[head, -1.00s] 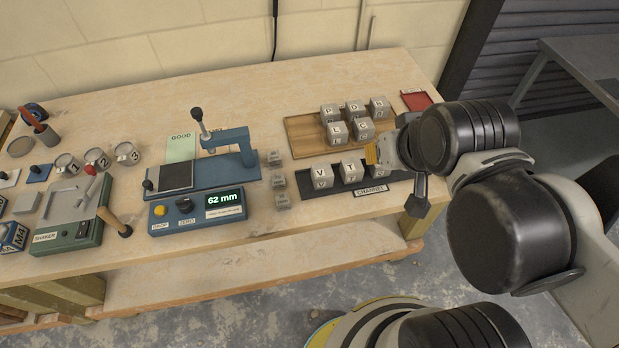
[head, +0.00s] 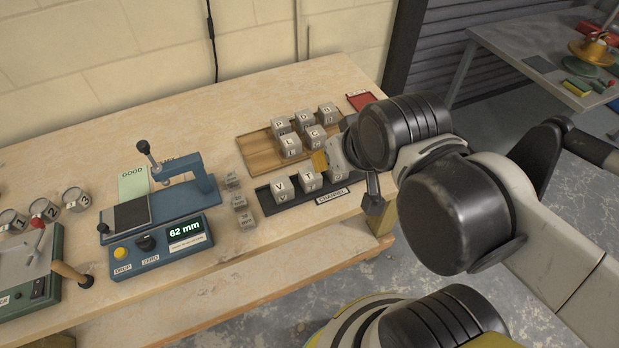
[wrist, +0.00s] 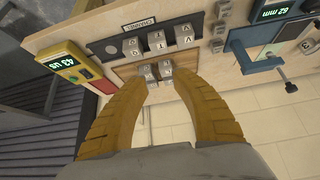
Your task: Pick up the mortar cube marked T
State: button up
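The grey mortar cube marked T (head: 310,181) stands in the dark channel tray (head: 268,209), between the V cube (head: 280,187) and a third cube partly hidden by my arm. In the wrist view the T cube (wrist: 156,41) is the middle one of the channel row, beyond my fingertips. My gripper (head: 320,161) shows one yellow finger in the head view, near the right end of the tray and above the cubes. In the wrist view my gripper (wrist: 160,82) is open, its two yellow fingers apart with nothing held between them.
A wooden board (head: 258,155) with several lettered cubes lies behind the channel. A blue press with a 62 mm display (head: 186,231) stands left, with small grey blocks (head: 240,202) between. A yellow meter (wrist: 70,62) shows in the wrist view. Bare bench lies in front.

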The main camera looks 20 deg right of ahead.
jog(key=o, duration=0.4)
jog(key=shift+w+r, duration=0.15)
jog(key=shift+w, duration=0.2)
jog(key=shift+c, duration=0.2)
jog(key=g+p, duration=0.1)
jog(key=g, duration=0.6)
send_over(310, 173)
notch_tip(310, 173, down, 9)
jog(key=shift+n, duration=0.4)
notch_tip(310, 173, down, 11)
jog(key=b, duration=0.4)
jog(key=shift+b, duration=0.3)
